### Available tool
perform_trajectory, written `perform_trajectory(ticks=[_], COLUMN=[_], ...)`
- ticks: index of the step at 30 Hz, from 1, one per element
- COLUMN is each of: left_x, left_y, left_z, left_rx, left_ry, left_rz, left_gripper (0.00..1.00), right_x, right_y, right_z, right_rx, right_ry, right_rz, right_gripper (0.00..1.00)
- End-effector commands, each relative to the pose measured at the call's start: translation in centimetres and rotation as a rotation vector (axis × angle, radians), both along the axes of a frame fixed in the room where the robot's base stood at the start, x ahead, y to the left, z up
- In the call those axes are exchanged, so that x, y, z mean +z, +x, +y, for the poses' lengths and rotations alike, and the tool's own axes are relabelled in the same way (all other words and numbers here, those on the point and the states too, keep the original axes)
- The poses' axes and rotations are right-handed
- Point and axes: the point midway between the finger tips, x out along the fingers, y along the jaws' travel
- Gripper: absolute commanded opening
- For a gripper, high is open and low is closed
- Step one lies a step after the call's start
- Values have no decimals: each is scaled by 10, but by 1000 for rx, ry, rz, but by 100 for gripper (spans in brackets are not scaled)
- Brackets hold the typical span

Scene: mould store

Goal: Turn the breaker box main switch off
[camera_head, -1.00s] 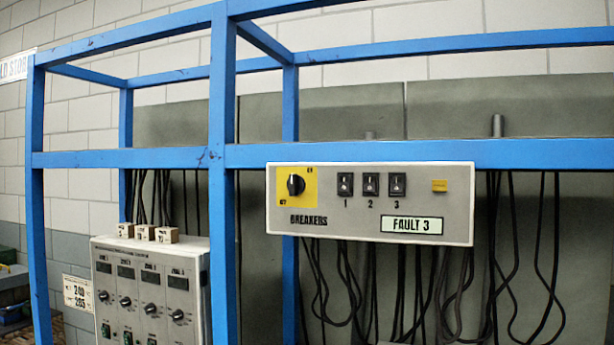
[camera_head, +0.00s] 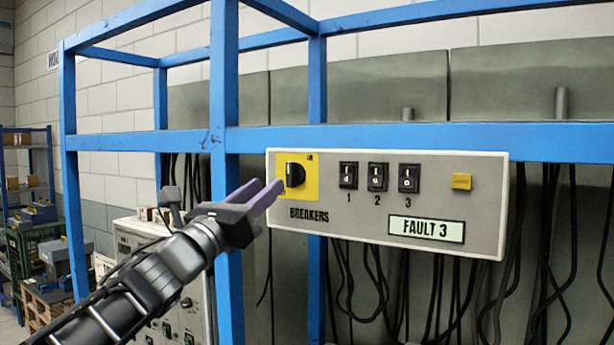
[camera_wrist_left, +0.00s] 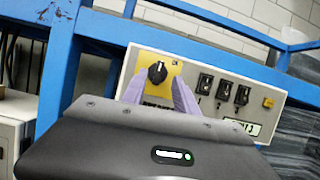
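The breaker box (camera_head: 340,215) is a pale grey panel on the blue frame. Its main switch, a black rotary knob (camera_head: 296,174) on a yellow plate, is at the left end. My left gripper (camera_head: 268,192) is in front of the yellow plate, its purple fingers pointing at the knob. In the left wrist view the knob (camera_wrist_left: 157,73) shows between the two fingers, which are apart and beyond which it lies. Whether they touch it I cannot tell. The knob's setting is hard to read. My right gripper is not in view.
Three black breakers (camera_head: 377,177), a yellow button (camera_head: 461,181) and a "FAULT 3" display (camera_head: 427,229) sit right of the knob. A blue post (camera_head: 224,110) stands close by my left gripper. Black cables (camera_head: 380,290) hang below the box. A controller cabinet (camera_head: 130,232) stands lower left.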

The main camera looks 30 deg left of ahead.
Motion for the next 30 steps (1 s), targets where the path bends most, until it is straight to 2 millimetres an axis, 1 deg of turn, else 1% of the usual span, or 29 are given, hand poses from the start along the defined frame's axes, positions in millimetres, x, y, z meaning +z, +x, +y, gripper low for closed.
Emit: perform_trajectory(ticks=[3,12,16,20,27,30], left_x=[0,0,3,10,25,29], left_y=[0,1,7,22,56,66], left_z=[0,-1,-1,-1,0,0], left_rx=[20,19,18,17,17,17], left_ry=[50,49,47,47,46,47], left_rz=[0,1,3,3,3,3], left_gripper=[35,35,35,35,35,35], right_x=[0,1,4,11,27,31], right_y=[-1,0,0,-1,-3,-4], right_z=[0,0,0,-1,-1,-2], right_rx=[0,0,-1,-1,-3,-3], right_ry=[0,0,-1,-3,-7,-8], right_rz=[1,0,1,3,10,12], right_gripper=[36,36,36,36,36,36])
